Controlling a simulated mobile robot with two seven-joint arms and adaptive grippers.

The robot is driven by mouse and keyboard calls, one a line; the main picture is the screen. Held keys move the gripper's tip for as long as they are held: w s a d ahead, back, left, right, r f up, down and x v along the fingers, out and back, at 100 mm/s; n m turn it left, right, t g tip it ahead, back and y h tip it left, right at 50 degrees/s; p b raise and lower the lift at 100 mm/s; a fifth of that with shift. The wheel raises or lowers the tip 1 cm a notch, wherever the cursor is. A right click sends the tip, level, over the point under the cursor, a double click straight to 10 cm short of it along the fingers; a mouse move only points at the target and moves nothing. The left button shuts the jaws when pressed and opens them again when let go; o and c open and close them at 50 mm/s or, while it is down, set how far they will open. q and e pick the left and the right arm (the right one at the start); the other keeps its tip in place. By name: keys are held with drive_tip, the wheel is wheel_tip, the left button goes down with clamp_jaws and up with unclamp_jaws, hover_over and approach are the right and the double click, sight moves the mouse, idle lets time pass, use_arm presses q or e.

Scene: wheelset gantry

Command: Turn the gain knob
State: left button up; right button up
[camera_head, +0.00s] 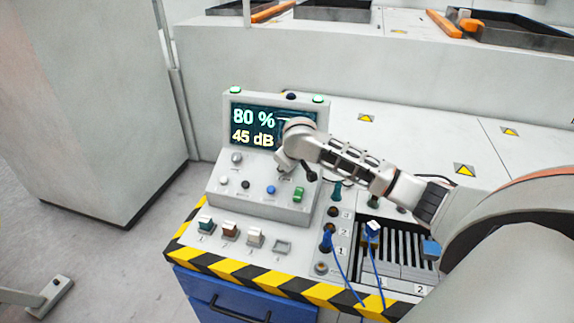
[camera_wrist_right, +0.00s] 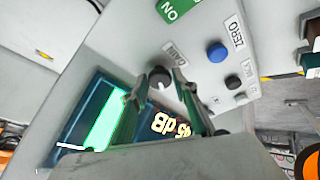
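The gain knob (camera_wrist_right: 160,77) is a dark round knob beside a GAIN label in the right wrist view. In the head view my gripper covers it. My right gripper (camera_wrist_right: 164,80) has its two fingers on either side of the knob; it also shows in the head view (camera_head: 283,162), reaching the console from the right. I cannot tell whether the fingers touch the knob. The console screen (camera_head: 250,125) reads 80 % and 45 dB. My left gripper is not in view.
A blue button (camera_wrist_right: 217,52) by the ZERO label and a green ON switch (camera_head: 299,194) are close to the knob. Another knob (camera_head: 237,157) stands left on the console (camera_head: 222,205). Blue-cabled plugs (camera_head: 327,240) and several rocker switches (camera_head: 229,229) are on the front deck.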

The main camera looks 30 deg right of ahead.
drive_tip(key=shift+o, duration=1)
drive_tip(key=v, duration=1.2)
drive_tip(key=shift+s+a+f, duration=0.1)
drive_tip(key=shift+s+f, duration=0.05)
